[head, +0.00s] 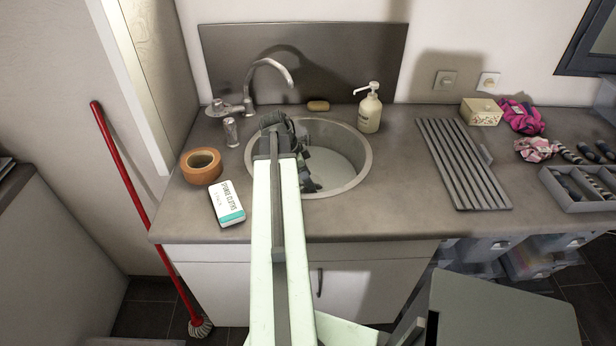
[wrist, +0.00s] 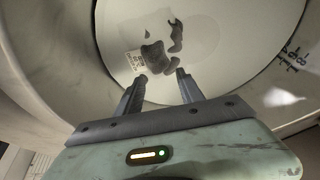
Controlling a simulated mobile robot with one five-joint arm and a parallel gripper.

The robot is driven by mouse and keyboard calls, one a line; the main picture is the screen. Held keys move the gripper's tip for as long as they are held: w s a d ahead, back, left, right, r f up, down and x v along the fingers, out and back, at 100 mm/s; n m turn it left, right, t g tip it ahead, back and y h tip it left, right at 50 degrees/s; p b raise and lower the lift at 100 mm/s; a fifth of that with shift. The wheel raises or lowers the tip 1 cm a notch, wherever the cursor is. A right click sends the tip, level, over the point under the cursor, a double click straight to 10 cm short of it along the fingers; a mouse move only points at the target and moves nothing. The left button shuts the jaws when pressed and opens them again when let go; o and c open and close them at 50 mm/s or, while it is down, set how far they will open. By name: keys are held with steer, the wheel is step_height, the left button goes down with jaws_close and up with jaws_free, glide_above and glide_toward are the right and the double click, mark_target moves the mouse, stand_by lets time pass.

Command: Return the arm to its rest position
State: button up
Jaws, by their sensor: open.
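My arm reaches forward from the bottom of the head view over the counter, with its far end above the round sink (head: 345,175). My gripper (wrist: 160,77) shows in the wrist view with two dark fingers apart and nothing between them. In the head view the gripper end is dark and partly hidden by my arm, over the left part of the sink. Past the fingertips, the wrist view shows a round pale opening with dark grey patches and a small pale printed patch; I cannot tell what these are.
A curved faucet (head: 268,75) stands behind the sink. A soap dispenser (head: 370,110) is at its right. A tape roll (head: 201,167) and a white box (head: 227,203) lie left of my arm. A grey slatted rack (head: 462,162) lies right. A red mop handle (head: 130,180) leans at left.

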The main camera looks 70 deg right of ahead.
steer(key=p+v, duration=0.5)
steer(key=v, duration=0.2)
steer(key=shift+p, duration=0.4)
steer(key=shift+r, duration=0.1)
